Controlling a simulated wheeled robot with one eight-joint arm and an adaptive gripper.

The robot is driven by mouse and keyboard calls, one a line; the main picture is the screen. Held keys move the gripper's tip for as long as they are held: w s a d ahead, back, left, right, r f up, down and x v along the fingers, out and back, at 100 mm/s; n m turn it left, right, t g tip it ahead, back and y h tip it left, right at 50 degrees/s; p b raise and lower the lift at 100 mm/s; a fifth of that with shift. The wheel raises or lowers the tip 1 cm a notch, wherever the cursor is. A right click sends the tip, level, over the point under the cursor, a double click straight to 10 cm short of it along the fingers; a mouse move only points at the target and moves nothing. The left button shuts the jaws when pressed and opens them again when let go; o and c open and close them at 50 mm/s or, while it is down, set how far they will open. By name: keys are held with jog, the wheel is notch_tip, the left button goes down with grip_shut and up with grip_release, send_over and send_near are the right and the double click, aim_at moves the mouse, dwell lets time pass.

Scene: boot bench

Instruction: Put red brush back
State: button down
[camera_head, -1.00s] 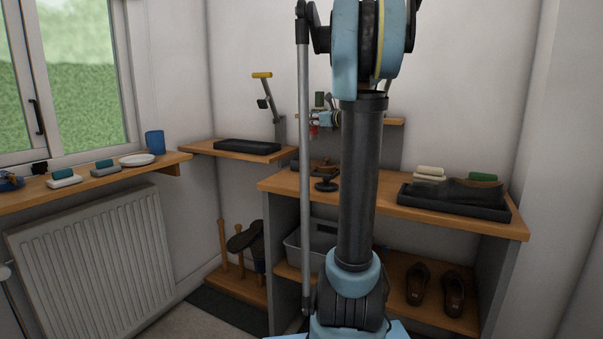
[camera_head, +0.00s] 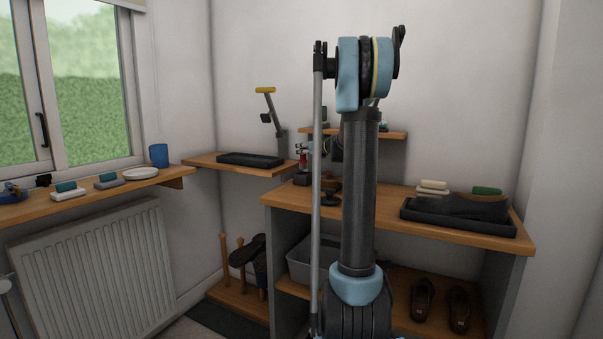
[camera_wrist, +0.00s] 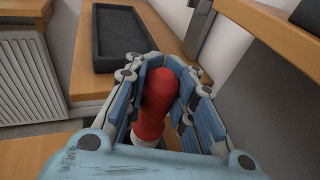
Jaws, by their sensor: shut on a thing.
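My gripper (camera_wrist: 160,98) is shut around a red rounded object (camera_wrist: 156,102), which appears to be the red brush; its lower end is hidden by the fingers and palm. In the wrist view a black tray (camera_wrist: 115,38) lies on a wooden shelf beyond the brush. The same black tray (camera_head: 250,160) shows on the corner shelf in the head view.
The bench top (camera_head: 380,200) holds a dark tray (camera_head: 455,230) with a boot at right, and pale blocks (camera_head: 433,187). A small wall shelf (camera_head: 390,134) is partly behind my arm. A boot jack-like stand with a yellow handle (camera_head: 265,90) rises beside the corner shelf.

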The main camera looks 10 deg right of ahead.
aim_at(304, 163)
jog(key=shift+f, duration=3.3)
jog(key=c, duration=1.4)
grip_release()
jog(key=shift+o, duration=0.3)
jog(key=v, duration=1.2)
